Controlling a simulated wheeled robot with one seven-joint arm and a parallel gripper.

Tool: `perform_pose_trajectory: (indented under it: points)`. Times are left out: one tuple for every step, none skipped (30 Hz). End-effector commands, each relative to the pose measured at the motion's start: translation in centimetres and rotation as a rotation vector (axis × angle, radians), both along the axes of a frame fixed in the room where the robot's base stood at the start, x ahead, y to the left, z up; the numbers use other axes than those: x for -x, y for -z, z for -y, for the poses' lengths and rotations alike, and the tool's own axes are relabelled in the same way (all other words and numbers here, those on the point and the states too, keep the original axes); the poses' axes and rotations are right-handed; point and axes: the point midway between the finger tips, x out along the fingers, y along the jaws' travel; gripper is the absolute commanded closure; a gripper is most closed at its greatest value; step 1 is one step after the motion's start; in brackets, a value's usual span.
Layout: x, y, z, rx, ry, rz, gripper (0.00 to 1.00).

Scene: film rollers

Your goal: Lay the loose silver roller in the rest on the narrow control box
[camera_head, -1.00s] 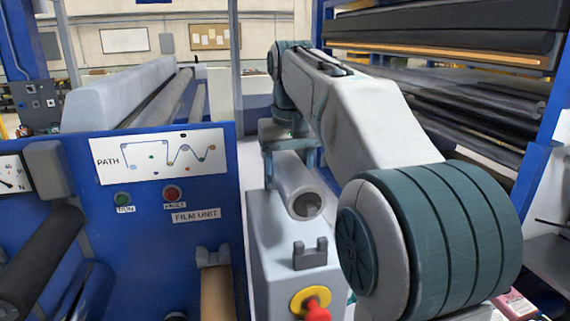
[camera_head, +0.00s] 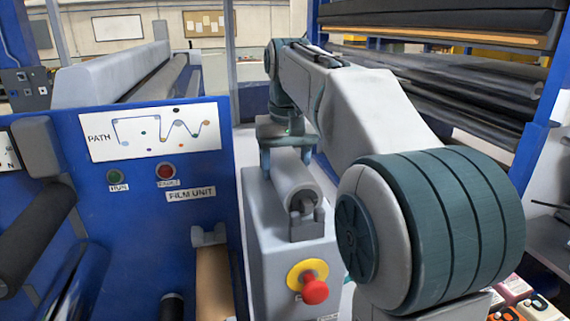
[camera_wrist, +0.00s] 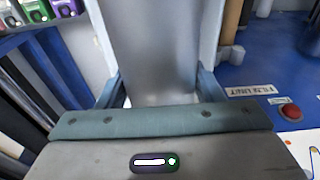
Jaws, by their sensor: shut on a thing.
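The silver roller (camera_head: 295,178) lies lengthwise above the top of the narrow grey control box (camera_head: 262,235) in the head view. My gripper (camera_head: 286,156) is shut on it, with a finger on each side. The roller's near end, with a dark hollow, is right behind the small grey forked rest (camera_head: 307,224), which overlaps its lower edge. I cannot tell whether it bears on the rest. The far end is hidden by my gripper and arm. In the wrist view the roller (camera_wrist: 155,50) runs between the fingers of my gripper (camera_wrist: 160,85).
A red button on a yellow disc (camera_head: 314,289) sticks out of the box's front. The blue film unit panel (camera_head: 140,255) stands close on the left, with a brown roll (camera_head: 213,285). A blue-framed rack with dark rollers (camera_head: 450,85) is at the right. Coloured items (camera_head: 515,295) lie lower right.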

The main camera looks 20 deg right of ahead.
Motion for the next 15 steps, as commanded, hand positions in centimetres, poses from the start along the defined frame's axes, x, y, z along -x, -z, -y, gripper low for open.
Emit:
perform_pose_trajectory:
  points:
    - [0.00,-0.11,0.00,0.000,0.000,0.002,0.81]
    - [0.00,-0.11,0.00,0.000,0.000,0.002,0.81]
    - [0.01,-0.09,-0.01,0.000,0.000,0.002,0.81]
    - [0.02,-0.06,-0.01,0.000,0.000,0.002,0.81]
    - [0.02,-0.02,-0.01,0.000,0.000,0.002,0.81]
    - [0.04,0.06,-0.01,0.000,0.000,0.002,0.81]
    - [0.06,0.12,0.00,0.000,0.000,0.002,0.81]
    - [0.08,0.19,0.00,0.000,0.000,0.002,0.81]
    - [0.10,0.30,0.00,0.000,0.000,0.002,0.81]
    - [0.13,0.39,0.00,0.000,0.000,0.002,0.81]
    - [0.16,0.46,0.00,0.000,0.000,0.002,0.81]
    - [0.19,0.58,0.01,0.000,0.000,0.002,0.81]
    - [0.21,0.65,0.01,0.000,0.000,0.002,0.81]
    - [0.24,0.71,0.01,0.000,0.000,0.002,0.81]
    - [0.26,0.79,0.01,0.000,0.000,0.002,0.81]
